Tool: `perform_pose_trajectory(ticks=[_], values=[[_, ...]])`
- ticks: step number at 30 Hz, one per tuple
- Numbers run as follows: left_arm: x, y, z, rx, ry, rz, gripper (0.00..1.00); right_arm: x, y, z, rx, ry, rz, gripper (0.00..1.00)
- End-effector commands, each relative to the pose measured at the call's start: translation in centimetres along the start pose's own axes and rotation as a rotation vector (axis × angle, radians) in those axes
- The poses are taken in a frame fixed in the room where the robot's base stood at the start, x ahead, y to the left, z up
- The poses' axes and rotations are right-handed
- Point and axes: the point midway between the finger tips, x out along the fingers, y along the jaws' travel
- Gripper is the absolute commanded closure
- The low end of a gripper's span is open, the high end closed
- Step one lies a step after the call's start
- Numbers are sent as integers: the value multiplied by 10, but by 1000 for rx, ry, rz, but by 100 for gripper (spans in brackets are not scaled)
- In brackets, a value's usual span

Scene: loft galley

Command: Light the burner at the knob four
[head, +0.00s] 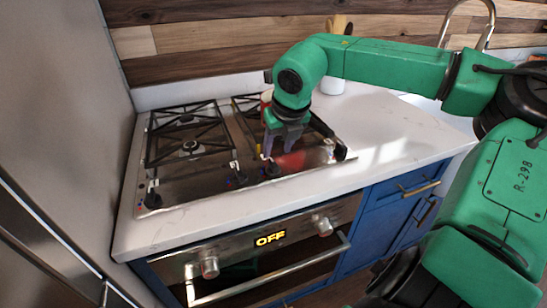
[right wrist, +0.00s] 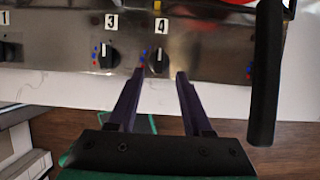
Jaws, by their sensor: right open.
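Knob four (right wrist: 157,60) is a black knob with a pale pointer line, under a white label "4" (right wrist: 161,25) on the steel cooktop (right wrist: 210,50). In the right wrist view its pointer looks roughly upright. My right gripper (right wrist: 161,74) is open. Its two dark fingers lie to either side of the knob's lower end in the picture; I cannot tell whether they touch it. In the head view this gripper (head: 267,157) points down at the cooktop's front edge, just above a knob (head: 272,171). I see no flame on the burners. My left gripper is out of view.
Knob three (right wrist: 109,57) sits close left of knob four. Black grates (head: 190,135) stand behind the knobs. A dark bar (right wrist: 265,75) rises at the right wrist view's right. The oven display (head: 270,239) reads OFF. The counter right of the cooktop (head: 400,140) is clear.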

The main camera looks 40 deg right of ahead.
Motion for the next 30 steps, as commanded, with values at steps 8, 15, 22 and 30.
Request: perform_pose_trajectory(ticks=[8,15,22,30], values=[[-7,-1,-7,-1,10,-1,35,55,0,0,-1,2,1,50],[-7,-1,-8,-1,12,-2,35,62,1,0,-1,0,2,50],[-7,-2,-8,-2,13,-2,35,61,1,0,-2,0,2,100],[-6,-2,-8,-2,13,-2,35,61,1,0,-9,0,7,100]])
